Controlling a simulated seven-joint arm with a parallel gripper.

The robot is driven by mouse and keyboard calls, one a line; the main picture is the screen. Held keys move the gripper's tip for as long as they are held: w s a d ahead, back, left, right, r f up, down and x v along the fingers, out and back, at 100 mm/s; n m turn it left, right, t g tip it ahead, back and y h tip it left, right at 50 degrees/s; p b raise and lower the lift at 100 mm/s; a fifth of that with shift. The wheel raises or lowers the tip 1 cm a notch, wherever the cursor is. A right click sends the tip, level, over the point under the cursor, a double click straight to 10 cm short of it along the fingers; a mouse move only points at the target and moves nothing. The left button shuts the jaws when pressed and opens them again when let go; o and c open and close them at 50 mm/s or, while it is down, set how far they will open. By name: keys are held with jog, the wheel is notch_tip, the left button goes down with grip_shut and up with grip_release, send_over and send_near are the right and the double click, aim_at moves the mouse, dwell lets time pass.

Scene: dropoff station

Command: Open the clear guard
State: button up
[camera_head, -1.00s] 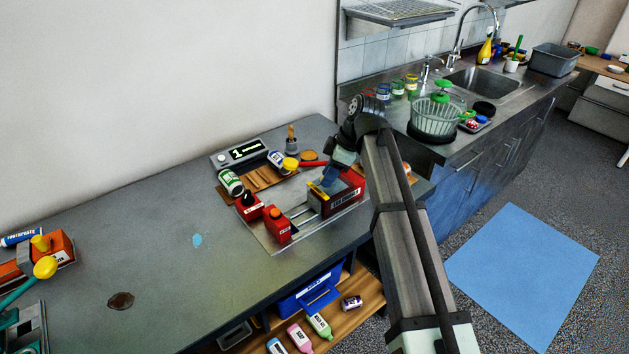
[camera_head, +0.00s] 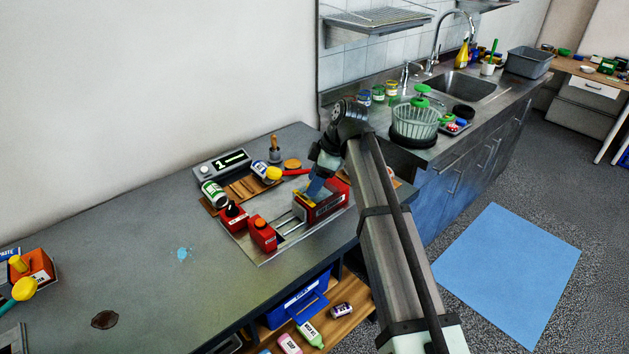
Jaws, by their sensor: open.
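A grey station plate (camera_head: 262,251) lies on the workbench. On it stand two red blocks (camera_head: 262,236) with a pair of pale rails (camera_head: 291,226) beside them, and a red box with a white label (camera_head: 323,210). I cannot make out the clear guard for certain; it may be too transparent or small to tell.
A sink counter stands at the right.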

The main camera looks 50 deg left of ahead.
jog(key=v, duration=1.3)
jog(key=shift+r, duration=0.15)
